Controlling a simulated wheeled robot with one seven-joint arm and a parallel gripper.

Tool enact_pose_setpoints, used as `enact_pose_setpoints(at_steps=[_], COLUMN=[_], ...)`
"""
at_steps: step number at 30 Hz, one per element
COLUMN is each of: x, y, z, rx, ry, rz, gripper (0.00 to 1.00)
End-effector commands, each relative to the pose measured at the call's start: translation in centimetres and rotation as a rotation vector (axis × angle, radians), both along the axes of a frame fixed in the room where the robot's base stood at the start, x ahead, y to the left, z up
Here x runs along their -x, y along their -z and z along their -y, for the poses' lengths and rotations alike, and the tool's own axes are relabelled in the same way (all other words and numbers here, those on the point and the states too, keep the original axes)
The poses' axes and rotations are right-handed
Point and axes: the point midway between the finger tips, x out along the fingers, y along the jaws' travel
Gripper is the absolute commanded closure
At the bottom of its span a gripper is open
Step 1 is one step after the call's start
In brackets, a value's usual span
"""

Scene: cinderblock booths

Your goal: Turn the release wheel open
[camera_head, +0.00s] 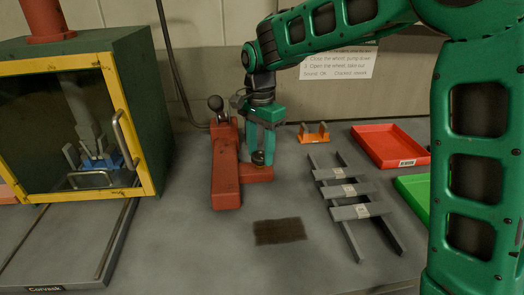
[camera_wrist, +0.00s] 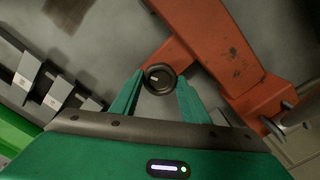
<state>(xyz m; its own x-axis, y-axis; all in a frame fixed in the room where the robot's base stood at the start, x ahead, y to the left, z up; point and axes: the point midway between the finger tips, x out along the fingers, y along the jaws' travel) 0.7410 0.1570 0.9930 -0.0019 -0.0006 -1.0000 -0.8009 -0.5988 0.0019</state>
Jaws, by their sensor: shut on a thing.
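The release wheel appears to be the small dark round knob (camera_head: 258,158) on the side foot of the red fixture (camera_head: 227,185). In the wrist view the round dark knob (camera_wrist: 159,79) sits between my two green fingertips, with the red fixture (camera_wrist: 240,75) behind it and to the right. My gripper (camera_head: 260,152) points down over the foot from above and is shut on the knob. Its fingers hide part of the knob in the head view. How far the wheel is turned cannot be told.
A yellow-framed booth (camera_head: 70,110) stands left. A grey rack (camera_head: 350,190), orange holder (camera_head: 314,137), red tray (camera_head: 390,147) and green tray (camera_head: 413,190) lie right. A dark mat (camera_head: 280,231) lies in front.

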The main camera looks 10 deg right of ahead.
Motion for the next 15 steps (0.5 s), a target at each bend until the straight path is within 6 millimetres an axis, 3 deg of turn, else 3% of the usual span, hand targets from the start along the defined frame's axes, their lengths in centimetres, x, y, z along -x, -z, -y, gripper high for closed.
enact_pose_setpoints(at_steps=[15], x=[-0.02], y=[-0.16], z=[-0.31], rx=[-0.005], ry=[-0.498], rz=[0.007], gripper=[0.81])
